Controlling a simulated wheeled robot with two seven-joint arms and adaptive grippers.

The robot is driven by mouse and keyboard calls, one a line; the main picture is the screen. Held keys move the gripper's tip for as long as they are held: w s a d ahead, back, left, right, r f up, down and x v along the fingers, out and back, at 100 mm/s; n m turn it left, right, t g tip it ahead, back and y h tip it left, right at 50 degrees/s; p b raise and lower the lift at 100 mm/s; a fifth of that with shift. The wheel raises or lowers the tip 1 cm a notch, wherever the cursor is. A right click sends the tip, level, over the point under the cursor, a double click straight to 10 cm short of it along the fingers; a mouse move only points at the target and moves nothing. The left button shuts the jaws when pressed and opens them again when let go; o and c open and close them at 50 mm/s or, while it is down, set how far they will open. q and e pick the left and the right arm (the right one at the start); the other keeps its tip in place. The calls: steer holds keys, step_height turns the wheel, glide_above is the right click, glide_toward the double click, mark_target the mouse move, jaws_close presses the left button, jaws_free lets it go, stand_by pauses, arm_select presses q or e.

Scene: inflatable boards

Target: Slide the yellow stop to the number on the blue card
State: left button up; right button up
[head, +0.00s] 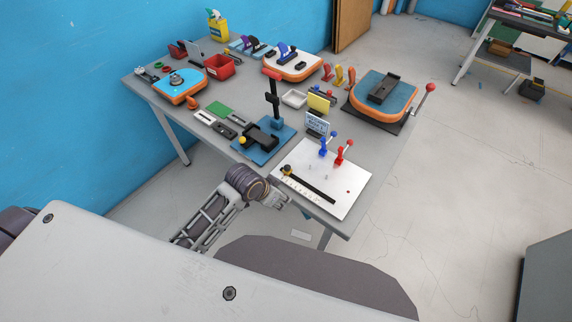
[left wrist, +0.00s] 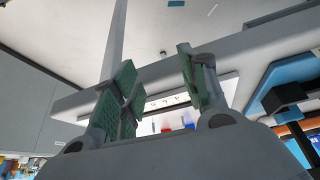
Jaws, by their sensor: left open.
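A white board (head: 345,182) lies at the table's near right corner with a dark slotted rail (head: 312,189) across it. A small yellow and black stop (head: 287,170) sits at the rail's left end. Small marks run along the rail, too small to read. A blue and white card (head: 317,123) stands behind the board; its number is not legible. My left gripper (head: 284,201) is at the board's near left edge, apart from the stop. In the left wrist view its green-padded fingers (left wrist: 155,88) are spread and empty, with the board (left wrist: 218,92) beyond them. My right gripper is not in view.
A blue clamp (head: 323,147) and a red clamp (head: 341,153) stand at the board's back edge. A blue-based fixture (head: 262,144) with a black post is left of the board. A yellow card (head: 320,102) stands behind the blue one. Open floor lies right of the table.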

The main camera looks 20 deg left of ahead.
arm_select(q)
steer(key=w+d+r+m, duration=0.1)
steer(key=w+d+r, duration=0.1)
steer(key=w+d+r+m+h, duration=0.1)
steer(key=w+d+r+m, duration=0.1)
steer(key=r, duration=0.1)
steer(key=shift+d+m+h, duration=0.1)
steer(key=shift+m+h, duration=0.2)
steer(key=shift+w+d+r+m, duration=0.3)
steer(key=shift+r+m, duration=0.2)
steer(key=shift+r, duration=0.1)
steer(key=shift+w+a+r+m+g, duration=0.1)
steer(key=shift+w+r+m+g, duration=0.15)
steer(key=shift+r, duration=0.2)
steer(key=shift+w+a+r+m+g, duration=0.15)
steer(key=shift+r+m+g, duration=0.1)
steer(key=shift+r+m, duration=0.15)
steer(key=r, duration=0.1)
step_height(320, 180, up, 7)
steer(key=m+g, duration=0.2)
glide_above(287, 166)
steer(key=s+a, duration=0.2)
steer(key=a, duration=0.3)
steer(key=shift+a+p, duration=0.15)
steer(key=shift+p, duration=0.3)
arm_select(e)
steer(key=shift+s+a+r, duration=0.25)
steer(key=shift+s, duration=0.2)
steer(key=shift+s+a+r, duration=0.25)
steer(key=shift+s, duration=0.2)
